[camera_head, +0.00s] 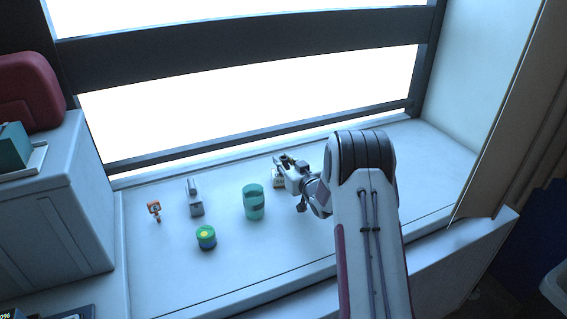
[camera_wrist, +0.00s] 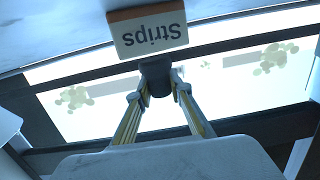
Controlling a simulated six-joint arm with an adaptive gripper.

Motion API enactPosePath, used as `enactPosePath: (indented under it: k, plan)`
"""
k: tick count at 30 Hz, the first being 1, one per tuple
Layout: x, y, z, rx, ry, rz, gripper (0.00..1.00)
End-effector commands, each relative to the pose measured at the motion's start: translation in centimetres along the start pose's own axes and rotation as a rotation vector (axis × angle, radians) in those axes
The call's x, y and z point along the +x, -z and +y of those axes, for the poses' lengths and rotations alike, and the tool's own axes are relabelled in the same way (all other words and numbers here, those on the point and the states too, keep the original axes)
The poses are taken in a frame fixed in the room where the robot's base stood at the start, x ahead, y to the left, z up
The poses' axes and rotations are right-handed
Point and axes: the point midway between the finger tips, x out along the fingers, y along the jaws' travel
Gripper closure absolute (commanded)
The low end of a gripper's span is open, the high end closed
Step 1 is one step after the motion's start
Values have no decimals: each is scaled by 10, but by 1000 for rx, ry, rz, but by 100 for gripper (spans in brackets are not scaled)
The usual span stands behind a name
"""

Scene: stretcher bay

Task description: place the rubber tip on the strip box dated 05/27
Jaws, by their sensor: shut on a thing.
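My gripper (camera_wrist: 158,88) is shut on a small dark rubber tip (camera_wrist: 156,70) in the wrist view. A strip box (camera_wrist: 148,34), white with an orange-brown edge and the word "Strips" upside down, is right beyond the tip. I cannot tell whether tip and box touch. No date is readable on it. In the head view my gripper (camera_head: 289,170) is over the back of the white counter, and part of a pale box (camera_head: 278,182) shows below it. The tip cannot be made out there.
On the counter (camera_head: 300,245) left of my gripper stand a teal cup (camera_head: 253,203), a green-and-blue jar (camera_head: 206,238), a grey-white item (camera_head: 194,198) and an orange-and-white item (camera_head: 154,209). A grey cabinet (camera_head: 60,215) bounds the left, the window frame (camera_head: 250,139) the back. The front counter is clear.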

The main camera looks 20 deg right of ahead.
Motion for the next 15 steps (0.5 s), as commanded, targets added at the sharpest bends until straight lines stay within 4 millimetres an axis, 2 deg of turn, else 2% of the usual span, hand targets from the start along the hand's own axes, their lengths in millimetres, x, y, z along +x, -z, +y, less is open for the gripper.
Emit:
enactPosePath:
  k: [3,15]
  plan:
    - [1,-6,0,-1,0,0,98]
    - [1,-8,0,-1,0,0,98]
